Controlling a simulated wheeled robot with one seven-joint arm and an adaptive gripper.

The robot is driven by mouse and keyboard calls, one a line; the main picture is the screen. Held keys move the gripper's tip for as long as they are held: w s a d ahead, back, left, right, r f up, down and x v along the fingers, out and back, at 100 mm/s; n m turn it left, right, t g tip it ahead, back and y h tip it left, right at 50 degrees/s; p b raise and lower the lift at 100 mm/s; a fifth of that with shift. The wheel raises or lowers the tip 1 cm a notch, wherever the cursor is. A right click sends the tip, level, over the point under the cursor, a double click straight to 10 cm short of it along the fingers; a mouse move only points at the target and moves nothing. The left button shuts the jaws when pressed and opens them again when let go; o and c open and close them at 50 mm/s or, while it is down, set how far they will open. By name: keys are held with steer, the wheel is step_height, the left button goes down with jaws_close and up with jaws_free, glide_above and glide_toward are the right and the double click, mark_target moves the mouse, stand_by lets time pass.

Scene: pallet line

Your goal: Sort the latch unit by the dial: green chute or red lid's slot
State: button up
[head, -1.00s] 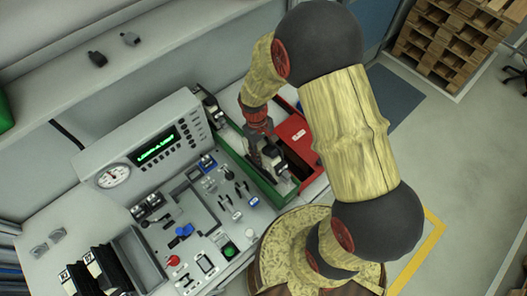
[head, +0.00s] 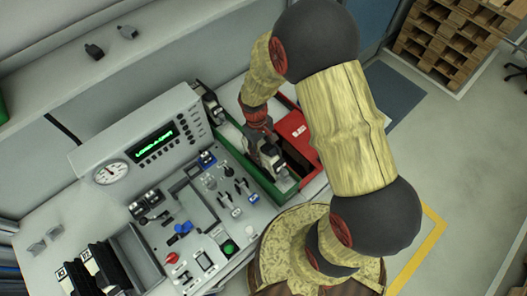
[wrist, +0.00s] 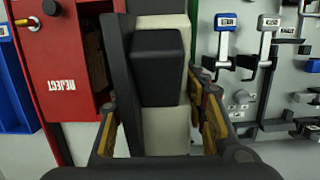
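The latch unit (wrist: 158,70), a black and pale grey block, lies between the fingers of my gripper (wrist: 160,118) and fills the middle of the wrist view. The fingers appear closed against its sides. In the head view the unit (head: 270,156) is over the green chute (head: 290,193), below my gripper (head: 258,132); whether it touches the chute is unclear. The red lid (head: 294,128) is just right of it. In the wrist view the red lid (wrist: 62,62) is marked REJECT, with a dark slot beside the label. The dial (head: 111,173) is on the console; its reading is too small to tell.
The console's green display (head: 154,142) is lit, its text not clearly readable. A panel with levers and buttons (head: 205,225) borders the chute on the left. Black units (head: 100,265) stand at lower left. A blue bin (wrist: 15,95) is left of the red box.

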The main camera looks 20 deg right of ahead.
steer(key=o, duration=0.3)
steer(key=shift+o, duration=0.2)
steer(key=r, duration=0.4)
steer(key=w+r, duration=0.1)
steer(key=r, duration=0.3)
steer(key=w+r, duration=0.1)
steer(key=r, duration=0.2)
steer(key=shift+a+r, duration=0.35)
steer(key=shift+r, duration=0.05)
stand_by(0.8)
steer(key=shift+s+f, duration=0.15)
steer(key=shift+s, duration=0.15)
steer(key=shift+s+f+m, duration=0.1)
steer(key=shift+s+m, duration=0.4)
steer(key=shift+s, duration=0.4)
steer(key=s+r+m+t+b, duration=0.2)
steer(key=s+r+t+b, duration=0.5)
steer(key=s+b, duration=0.5)
steer(key=b, duration=0.5)
steer(key=shift+s+d+m+t+y+b, duration=0.15)
steer(key=shift+s+m+t+y+b, duration=0.15)
steer(key=shift+b, duration=0.1)
